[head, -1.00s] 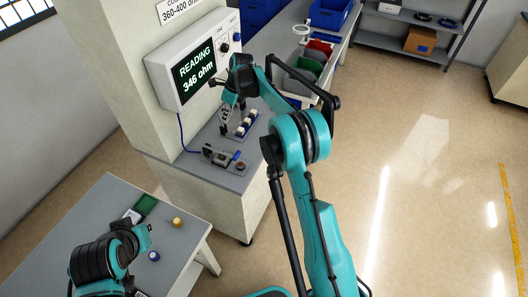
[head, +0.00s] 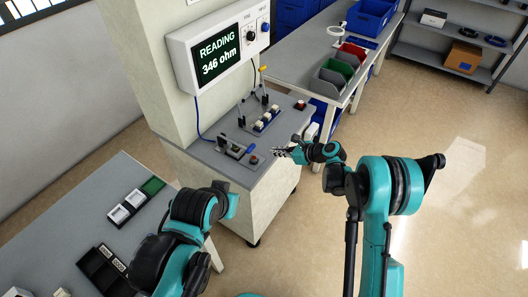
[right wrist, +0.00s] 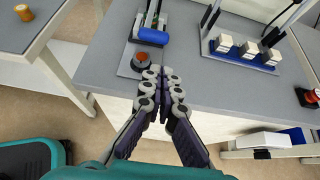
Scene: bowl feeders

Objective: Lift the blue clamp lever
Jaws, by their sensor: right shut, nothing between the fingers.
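The blue clamp lever (right wrist: 154,37) is a short blue cylinder on the clamp fixture, clear in the right wrist view. In the head view the lever (head: 250,149) is small, on the clamp fixture (head: 232,150) at the bench's front edge. My right gripper (right wrist: 163,75) is shut and empty, its fingertips together, just short of the red button beside the lever. In the head view the right gripper (head: 279,151) is right of the lever and apart from it. My left arm shows at lower left; its fingers are hidden.
A red button (right wrist: 143,57) sits on the fixture's near end. A blue rack with white blocks (right wrist: 246,49) stands to the right, with thin posts behind. Another red button (right wrist: 311,97) is at far right. The display (head: 219,48) reads 346 ohm.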

